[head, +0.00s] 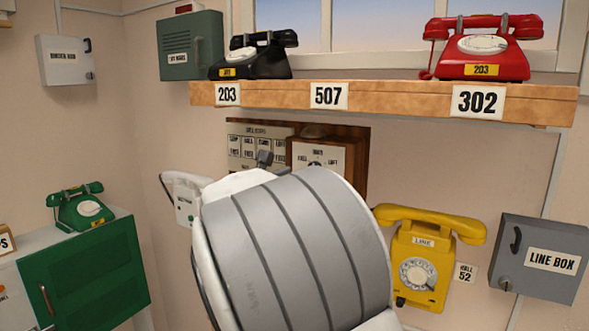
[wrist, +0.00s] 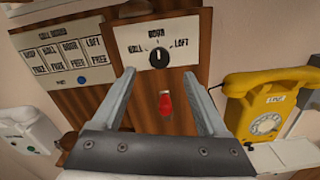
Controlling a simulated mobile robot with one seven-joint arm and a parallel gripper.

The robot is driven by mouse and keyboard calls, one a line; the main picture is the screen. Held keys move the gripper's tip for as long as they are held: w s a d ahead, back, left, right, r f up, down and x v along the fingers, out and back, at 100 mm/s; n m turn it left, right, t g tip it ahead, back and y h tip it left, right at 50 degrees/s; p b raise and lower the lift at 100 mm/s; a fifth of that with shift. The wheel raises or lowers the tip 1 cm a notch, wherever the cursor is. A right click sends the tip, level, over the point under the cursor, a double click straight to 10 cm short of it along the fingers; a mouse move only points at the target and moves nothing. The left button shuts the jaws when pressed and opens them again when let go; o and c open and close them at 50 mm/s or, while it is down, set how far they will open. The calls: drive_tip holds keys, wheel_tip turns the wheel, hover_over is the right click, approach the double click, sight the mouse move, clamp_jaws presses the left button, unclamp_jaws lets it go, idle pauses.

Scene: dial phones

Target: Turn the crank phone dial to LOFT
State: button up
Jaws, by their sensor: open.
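The crank phone (head: 356,140) is a wooden wall box with a white plate, mostly hidden behind my arm in the head view. In the wrist view its black dial knob (wrist: 159,57) sits on the plate (wrist: 182,73), with HALL at left, DOOR at top and LOFT at right. The knob's white mark appears to point up towards DOOR. My gripper (wrist: 158,73) is open and empty, its fingertips either side of the knob in the picture; I cannot tell how far off the plate is. A red handle (wrist: 165,103) shows below the dial, between the fingers.
A call board (wrist: 65,53) is left of the dial. A yellow phone (wrist: 262,110) hangs close at the right, a white device (wrist: 28,128) at the left. In the head view a wooden shelf (head: 400,99) runs above, and a grey line box (head: 520,235) is at far right.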

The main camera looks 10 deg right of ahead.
drive_tip(key=p+x, duration=0.1)
drive_tip(key=x, duration=0.7)
drive_tip(key=shift+c, duration=0.3)
clamp_jaws()
